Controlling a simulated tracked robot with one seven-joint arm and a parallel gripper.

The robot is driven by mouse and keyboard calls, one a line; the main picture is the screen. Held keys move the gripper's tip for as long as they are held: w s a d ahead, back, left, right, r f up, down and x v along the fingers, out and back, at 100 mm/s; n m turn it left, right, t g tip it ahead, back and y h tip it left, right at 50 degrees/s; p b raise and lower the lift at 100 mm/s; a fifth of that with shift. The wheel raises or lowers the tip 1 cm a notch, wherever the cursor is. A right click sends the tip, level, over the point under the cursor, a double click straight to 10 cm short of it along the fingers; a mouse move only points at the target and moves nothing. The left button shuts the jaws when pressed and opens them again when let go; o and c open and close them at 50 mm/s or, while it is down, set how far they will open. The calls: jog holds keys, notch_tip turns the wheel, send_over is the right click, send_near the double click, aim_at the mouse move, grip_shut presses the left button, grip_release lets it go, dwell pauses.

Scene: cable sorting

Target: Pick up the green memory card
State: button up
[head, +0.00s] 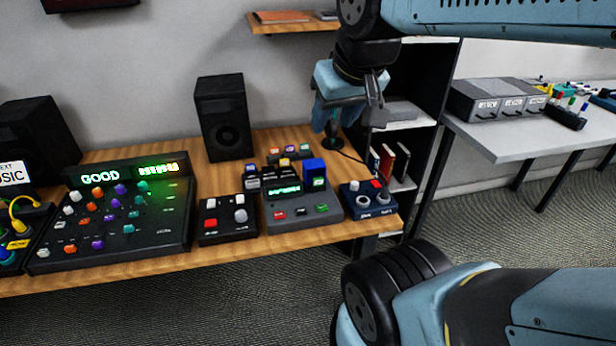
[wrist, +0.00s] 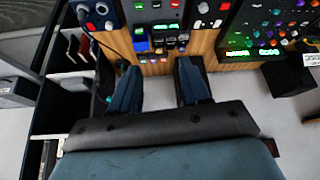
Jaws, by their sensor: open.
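A grey memory-card console (head: 298,207) with a green-lit screen sits on the wooden desk. Small cards with coloured labels stand in and behind it. A card with a green label (head: 319,182) stands at its right side, in front of a taller blue block (head: 314,167). A small teal-labelled card (head: 304,148) is at the back; I cannot tell which is the green memory card. My gripper (head: 348,112) is open and empty, above and behind the desk's right end, apart from the cards. In the wrist view, the cards lie just beyond my open fingers (wrist: 158,68).
A black speaker (head: 223,118) stands behind the console to the left. A mixer reading GOOD (head: 115,215) and a small black control box (head: 228,219) are left of it. A blue knob box (head: 368,200) is close on the right, before a bookshelf (head: 408,150).

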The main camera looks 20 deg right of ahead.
jog(key=shift+o, duration=1.3)
jog(key=shift+w, duration=0.15)
jog(key=shift+o, duration=0.8)
jog(key=w+d+f+g, duration=0.1)
jog(key=w+f, duration=0.1)
jog(key=w, duration=0.5)
jog(key=shift+w+d+g, duration=0.2)
jog(key=shift+d+g, duration=0.05)
jog(key=shift+g, duration=0.05)
jog(key=m+g, duration=0.2)
jog(key=g, duration=0.2)
send_over(318, 178)
notch_tip(318, 178, down, 18)
notch_tip(318, 178, down, 8)
jog(key=shift+a+f, duration=0.15)
jog(key=shift+f, duration=0.05)
jog(key=shift+d+f, duration=0.2)
jog(key=shift+f, duration=2.55)
